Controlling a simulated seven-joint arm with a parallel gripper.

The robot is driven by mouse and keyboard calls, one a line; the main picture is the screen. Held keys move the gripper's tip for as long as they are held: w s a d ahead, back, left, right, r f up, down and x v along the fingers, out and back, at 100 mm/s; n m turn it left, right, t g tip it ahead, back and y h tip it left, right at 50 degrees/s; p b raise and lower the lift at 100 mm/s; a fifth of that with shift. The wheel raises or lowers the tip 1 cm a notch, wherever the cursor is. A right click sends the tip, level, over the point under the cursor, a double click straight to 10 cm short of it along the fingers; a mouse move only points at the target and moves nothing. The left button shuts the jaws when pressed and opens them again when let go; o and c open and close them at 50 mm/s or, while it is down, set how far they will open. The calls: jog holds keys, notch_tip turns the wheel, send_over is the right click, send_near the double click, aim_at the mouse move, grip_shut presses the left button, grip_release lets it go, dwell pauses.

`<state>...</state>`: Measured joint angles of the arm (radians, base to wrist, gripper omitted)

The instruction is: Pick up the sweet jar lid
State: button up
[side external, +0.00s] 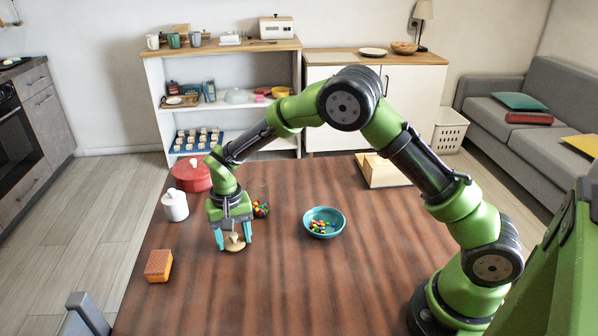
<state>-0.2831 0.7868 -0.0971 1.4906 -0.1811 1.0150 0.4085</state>
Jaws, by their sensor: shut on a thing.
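The sweet jar lid (234,244) is a small tan, wood-coloured disc with a knob, low at the wooden table. My gripper (233,240) points down over it, with its teal fingers on either side of the knob, shut on the lid. I cannot tell whether the lid touches the table. The clear sweet jar (261,209) with colourful sweets stands just behind and right of my gripper, partly hidden by it.
A teal bowl of sweets (323,222) stands to the right. A white lidded pot (175,205), a red pot (191,175) and an orange block (158,265) are at the left. A wooden box (383,170) is at the back. The front middle of the table is clear.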

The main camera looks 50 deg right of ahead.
aim_at(232, 234)
jog(key=shift+r, duration=0.1)
jog(key=shift+r, duration=0.55)
notch_tip(232, 234, up, 2)
jog(key=shift+r, duration=0.25)
jog(key=s+d, duration=0.1)
jog(key=s, duration=0.4)
jog(key=s+d, duration=0.1)
jog(key=s, duration=0.4)
jog(key=s+d+r, duration=0.1)
jog(key=s, duration=0.3)
jog(key=shift+s+d+r, duration=0.1)
jog(key=shift+s+d, duration=0.05)
jog(key=shift+s, duration=0.25)
jog(key=shift+d+r, duration=0.1)
jog(key=shift+r, duration=0.05)
jog(key=w+d+r, duration=0.5)
jog(key=w+r, duration=0.1)
jog(key=w, duration=0.3)
jog(key=w+d+r, duration=0.4)
jog(key=w+r, duration=0.2)
jog(key=w, duration=0.4)
notch_tip(232, 234, down, 7)
jog(key=shift+d, duration=0.1)
